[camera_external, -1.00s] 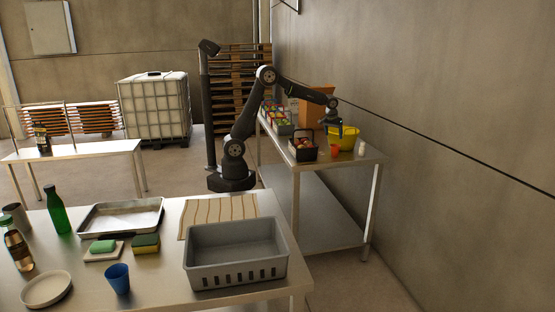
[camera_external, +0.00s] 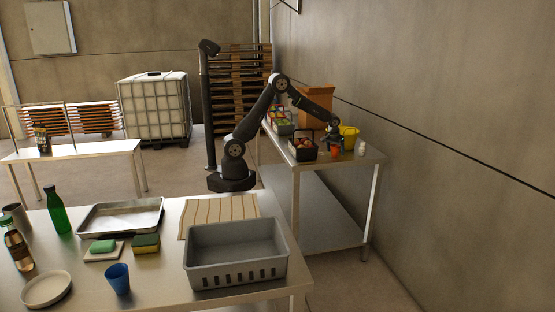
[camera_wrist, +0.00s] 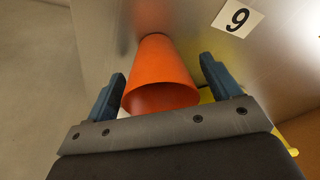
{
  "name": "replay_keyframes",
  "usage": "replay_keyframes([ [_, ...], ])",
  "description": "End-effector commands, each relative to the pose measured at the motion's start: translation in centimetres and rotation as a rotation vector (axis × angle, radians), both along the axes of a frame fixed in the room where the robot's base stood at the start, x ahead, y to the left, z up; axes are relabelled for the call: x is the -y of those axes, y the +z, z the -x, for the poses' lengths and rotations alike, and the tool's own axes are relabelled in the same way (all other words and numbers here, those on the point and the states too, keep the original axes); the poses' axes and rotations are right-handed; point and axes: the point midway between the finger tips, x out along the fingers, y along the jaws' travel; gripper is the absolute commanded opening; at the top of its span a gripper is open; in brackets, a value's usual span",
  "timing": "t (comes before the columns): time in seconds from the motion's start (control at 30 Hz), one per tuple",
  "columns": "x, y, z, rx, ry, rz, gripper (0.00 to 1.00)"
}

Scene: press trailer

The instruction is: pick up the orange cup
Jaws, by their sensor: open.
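The orange cup (camera_external: 335,152) stands on the metal side table by the wall. In the wrist view the orange cup (camera_wrist: 160,75) is large, with its open rim toward the camera. My gripper (camera_wrist: 162,85) is open, with one blue finger on each side of the cup. Gaps show between the fingers and the cup, so they appear apart from it. In the external view my gripper (camera_external: 335,141) is low over the table at the cup, and the contact there is too small to tell.
A yellow bucket (camera_external: 349,134) stands just behind my gripper, and a dark basket (camera_external: 303,151) of round items stands to its left. A small white item (camera_external: 362,149) is right of the cup. A card marked 9 (camera_wrist: 238,17) lies on the table.

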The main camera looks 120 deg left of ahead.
Motion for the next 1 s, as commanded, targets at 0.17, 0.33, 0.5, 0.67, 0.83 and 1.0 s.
replay_keyframes([
  [0.17, 0.0, 0.1, 0.0, 0.0, 0.0, 0.0, 0.72],
  [0.33, 0.0, 0.1, 0.0, 0.0, 0.0, 0.0, 0.39],
  [0.5, 0.0, 0.1, 0.0, 0.0, 0.0, 0.0, 0.37],
  [0.67, 0.0, 0.3, 0.0, 0.0, 0.0, -0.001, 0.37],
  [0.83, 0.0, 1.5, 0.0, 0.001, 0.0, -0.002, 0.37],
  [1.0, 0.0, 4.4, 0.0, 0.001, -0.001, -0.003, 0.37],
])
